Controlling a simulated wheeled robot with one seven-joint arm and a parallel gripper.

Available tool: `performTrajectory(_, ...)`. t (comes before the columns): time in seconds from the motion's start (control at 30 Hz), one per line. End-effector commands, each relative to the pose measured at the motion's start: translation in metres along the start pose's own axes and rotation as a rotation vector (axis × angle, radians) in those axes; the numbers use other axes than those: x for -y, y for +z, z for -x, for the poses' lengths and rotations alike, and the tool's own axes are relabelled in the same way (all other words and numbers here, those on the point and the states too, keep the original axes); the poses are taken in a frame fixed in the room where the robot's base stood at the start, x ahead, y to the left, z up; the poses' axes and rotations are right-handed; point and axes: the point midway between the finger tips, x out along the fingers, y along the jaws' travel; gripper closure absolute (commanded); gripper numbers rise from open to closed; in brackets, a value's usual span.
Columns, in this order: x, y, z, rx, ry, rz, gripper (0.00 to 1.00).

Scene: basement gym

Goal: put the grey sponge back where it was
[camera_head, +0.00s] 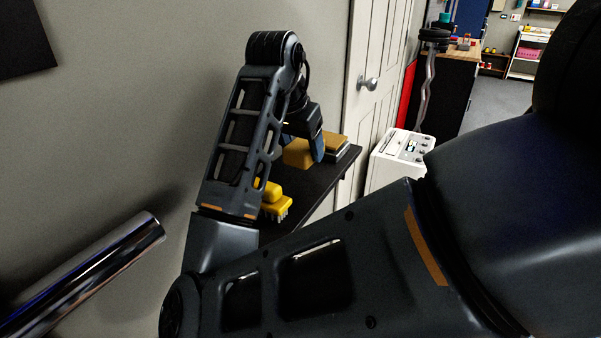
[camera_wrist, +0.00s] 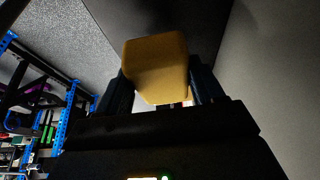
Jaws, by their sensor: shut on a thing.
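My gripper (camera_head: 302,147) is shut on a mustard-yellow block (camera_head: 297,155), which looks like a sponge. In the wrist view the same block (camera_wrist: 157,68) sits between the two dark fingers (camera_wrist: 160,88). It is at the black shelf (camera_head: 312,188), near its far end; I cannot tell whether it touches the top. No plainly grey sponge shows in either view; the held block looks yellow, not grey. My arm hides part of the shelf.
A yellow brush (camera_head: 274,199) with pale bristles lies on the nearer shelf part. Behind the gripper is a flat tan-topped grey stack (camera_head: 338,146). A white appliance (camera_head: 398,158) stands right of the shelf, by a white door (camera_head: 376,55). The wall is close on the left.

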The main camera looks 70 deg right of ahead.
Motion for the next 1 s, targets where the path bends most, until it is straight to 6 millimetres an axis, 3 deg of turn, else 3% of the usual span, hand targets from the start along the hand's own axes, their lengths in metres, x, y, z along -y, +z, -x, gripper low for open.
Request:
performTrajectory(0.17,0.002,0.004,-0.007,0.000,0.000,0.000,0.66)
performTrajectory(0.47,0.002,0.017,-0.038,0.000,0.000,-0.001,0.66)
performTrajectory(0.9,0.001,0.018,-0.041,0.000,0.001,0.000,0.66)
performTrajectory(0.93,0.001,0.017,-0.040,0.000,0.000,0.000,0.31)
performTrajectory(1.0,0.001,0.017,-0.040,0.000,0.000,0.000,0.24)
